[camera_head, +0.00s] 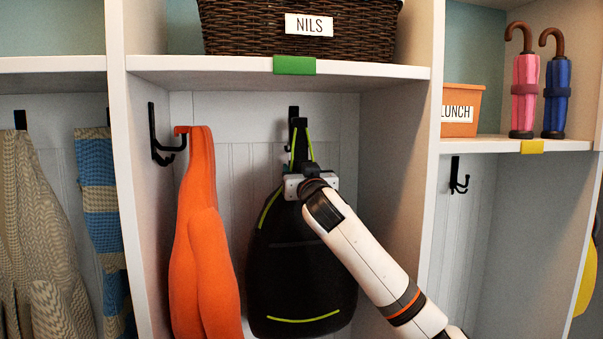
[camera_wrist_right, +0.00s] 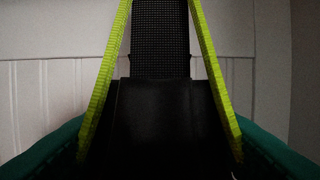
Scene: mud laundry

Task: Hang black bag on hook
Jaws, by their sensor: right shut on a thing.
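The black bag (camera_head: 300,265), with yellow-green trim, is upright inside the middle compartment, in front of its back panel. My right gripper (camera_head: 302,180) is shut on the bag's upper part, just below its top strap. In the right wrist view the black bag (camera_wrist_right: 160,120) with yellow-green strap edges fills the space between the teal fingers. A black hook (camera_head: 293,111) is on the back panel directly above the bag. The bag's top strap (camera_head: 299,130) overlaps the hook in the picture; I cannot tell whether it is over the hook. My left gripper is out of view.
An orange garment (camera_head: 205,245) hangs from a black side-wall hook (camera_head: 157,140) just left of the bag. A shelf (camera_head: 200,68) with a NILS basket (camera_head: 300,35) is above. A divider wall (camera_head: 400,160) stands to the right, with another hook (camera_head: 458,178) beyond it.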

